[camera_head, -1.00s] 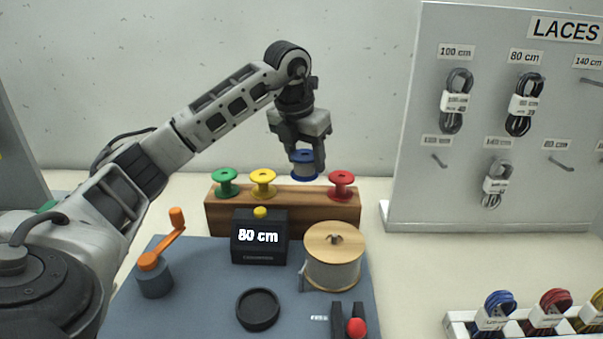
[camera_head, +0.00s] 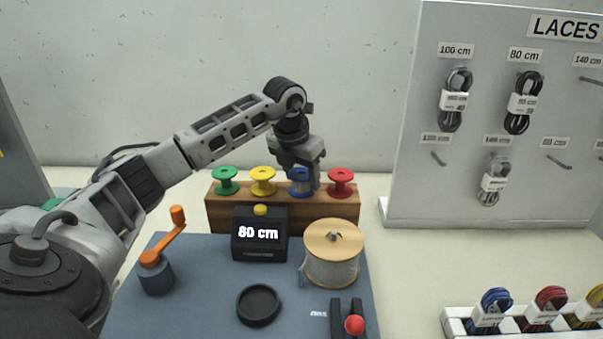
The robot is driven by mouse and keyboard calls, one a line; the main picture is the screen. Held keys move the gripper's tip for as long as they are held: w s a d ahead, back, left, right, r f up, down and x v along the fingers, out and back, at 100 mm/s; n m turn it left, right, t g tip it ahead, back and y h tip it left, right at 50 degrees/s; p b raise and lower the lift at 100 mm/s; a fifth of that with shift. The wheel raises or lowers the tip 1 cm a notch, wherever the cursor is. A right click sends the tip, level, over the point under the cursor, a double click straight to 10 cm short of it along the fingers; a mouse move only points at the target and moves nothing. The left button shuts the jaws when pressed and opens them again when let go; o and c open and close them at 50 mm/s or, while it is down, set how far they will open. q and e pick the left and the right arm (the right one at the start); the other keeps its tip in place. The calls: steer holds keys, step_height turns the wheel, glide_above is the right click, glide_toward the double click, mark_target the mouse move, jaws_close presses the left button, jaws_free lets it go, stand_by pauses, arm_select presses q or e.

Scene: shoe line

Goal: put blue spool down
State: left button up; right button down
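The blue spool (camera_head: 299,182) stands upright on the wooden block (camera_head: 283,213), in the row between the yellow spool (camera_head: 263,181) and the red spool (camera_head: 340,182). My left gripper (camera_head: 303,178) reaches down from above, its fingers at the blue spool's sides. One finger covers part of the spool's right side. The fingers appear closed around the spool, though the contact is small in the picture. My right gripper is not in view.
A green spool (camera_head: 225,181) stands at the block's left end. In front are a display box (camera_head: 260,236) reading 80 cm, a large wooden reel (camera_head: 333,250), an orange crank (camera_head: 164,250) and a black ring (camera_head: 258,305). A lace board (camera_head: 420,190) stands right.

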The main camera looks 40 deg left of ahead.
arm_select(q)
steer(key=o, duration=0.3)
steer(key=v, duration=1.2)
steer(key=shift+r, duration=0.25)
